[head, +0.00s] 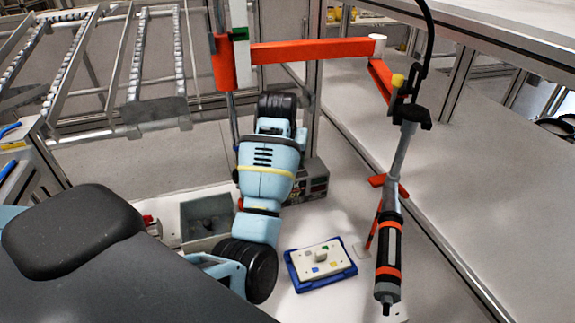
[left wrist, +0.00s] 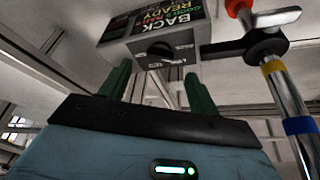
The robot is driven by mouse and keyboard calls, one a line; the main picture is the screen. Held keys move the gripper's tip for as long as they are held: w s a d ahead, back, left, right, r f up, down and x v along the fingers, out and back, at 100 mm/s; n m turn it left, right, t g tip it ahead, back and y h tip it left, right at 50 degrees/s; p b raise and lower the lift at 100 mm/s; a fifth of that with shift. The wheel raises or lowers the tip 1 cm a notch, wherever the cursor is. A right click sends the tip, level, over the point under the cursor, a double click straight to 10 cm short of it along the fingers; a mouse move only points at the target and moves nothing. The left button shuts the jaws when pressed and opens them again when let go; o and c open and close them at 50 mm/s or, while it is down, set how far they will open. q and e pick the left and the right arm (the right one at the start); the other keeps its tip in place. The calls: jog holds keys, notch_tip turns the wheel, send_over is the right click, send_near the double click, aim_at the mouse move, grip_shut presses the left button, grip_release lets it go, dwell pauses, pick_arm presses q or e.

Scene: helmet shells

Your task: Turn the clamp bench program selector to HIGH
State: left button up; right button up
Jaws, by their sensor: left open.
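A grey box with a dark labelled face (head: 313,182) stands behind my arm in the head view, partly hidden by it. In the left wrist view a box (left wrist: 195,58) bears the words BACK and READY and has a round black knob (left wrist: 160,50), likely the selector. Its setting and small markings are too small to read. My left gripper (left wrist: 157,72) has two green fingers spread apart, with nothing between them. The knob shows just beyond the fingertips, between them in the picture; contact is not visible. In the head view the fingers are hidden. My right gripper is not in view.
A chrome post (left wrist: 290,115) with coloured bands and a black clamp stands close right of the box in the wrist view. In the head view, a blue tray with a white plate (head: 338,252), a grey bin (head: 207,217) and a hanging driver tool (head: 388,250) surround my arm.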

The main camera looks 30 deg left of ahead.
pick_arm(q)
jog(key=shift+x, duration=2.6)
jog(key=shift+c, duration=0.4)
jog(key=c, duration=0.9)
jog(key=shift+m, duration=0.4)
jog(key=m, duration=0.1)
jog(key=m+h, duration=0.1)
jog(key=m, duration=0.1)
jog(key=shift+a+m+h, duration=0.4)
jog(key=shift+m+h, duration=0.8)
jog(key=shift+m, duration=1.3)
